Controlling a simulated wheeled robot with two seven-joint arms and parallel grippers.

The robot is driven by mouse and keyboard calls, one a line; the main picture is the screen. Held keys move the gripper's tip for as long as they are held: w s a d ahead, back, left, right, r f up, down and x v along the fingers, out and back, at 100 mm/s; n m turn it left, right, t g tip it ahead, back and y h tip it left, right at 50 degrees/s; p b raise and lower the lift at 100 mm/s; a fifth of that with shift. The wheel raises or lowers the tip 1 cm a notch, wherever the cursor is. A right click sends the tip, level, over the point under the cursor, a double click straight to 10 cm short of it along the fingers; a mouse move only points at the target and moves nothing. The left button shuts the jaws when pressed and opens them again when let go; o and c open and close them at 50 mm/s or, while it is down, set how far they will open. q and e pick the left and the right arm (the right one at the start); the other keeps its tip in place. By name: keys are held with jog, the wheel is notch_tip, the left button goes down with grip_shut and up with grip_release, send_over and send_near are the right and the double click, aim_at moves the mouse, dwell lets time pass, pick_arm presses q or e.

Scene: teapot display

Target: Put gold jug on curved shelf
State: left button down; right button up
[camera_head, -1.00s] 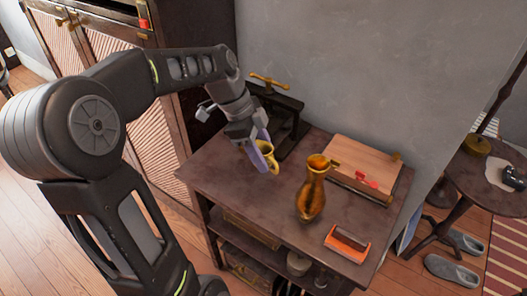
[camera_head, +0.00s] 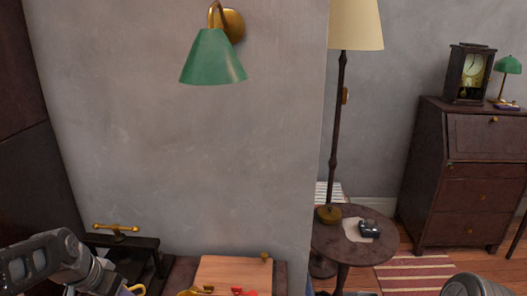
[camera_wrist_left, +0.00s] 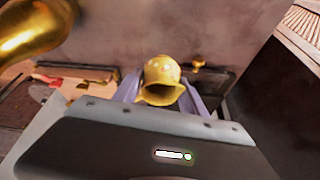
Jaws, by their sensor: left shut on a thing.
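The small gold jug (camera_wrist_left: 162,82) sits between the two purple fingers of my left gripper (camera_wrist_left: 163,95) in the left wrist view, with its open mouth towards the camera. The gripper is shut on it. In the head view only a bit of the jug's yellow edge (camera_head: 138,289) shows at the bottom, beside my left wrist; the fingers are mostly cut off there. Whether the jug is clear of the table cannot be told. I cannot make out a curved shelf in either view. My right gripper is not in view.
A tall gold vessel (camera_wrist_left: 30,25) stands close by in the left wrist view. A dark press with a brass handle (camera_head: 116,228) and a wooden board (camera_head: 232,271) are near my left arm. A round side table (camera_head: 340,243) and lamp stand to the right.

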pick_arm(q)
jog(key=w+d+r+p, duration=0.1)
jog(key=w+d+p, duration=0.1)
jog(key=w+d, duration=0.3)
jog(key=w+d+r+n+p, duration=0.1)
jog(key=w+d, duration=0.4)
jog(key=d, duration=0.7)
jog(key=shift+w+r+n+y+p, duration=0.3)
jog(key=shift+w+r+p, duration=0.1)
jog(key=shift+r, duration=0.25)
jog(key=shift+r, duration=0.1)
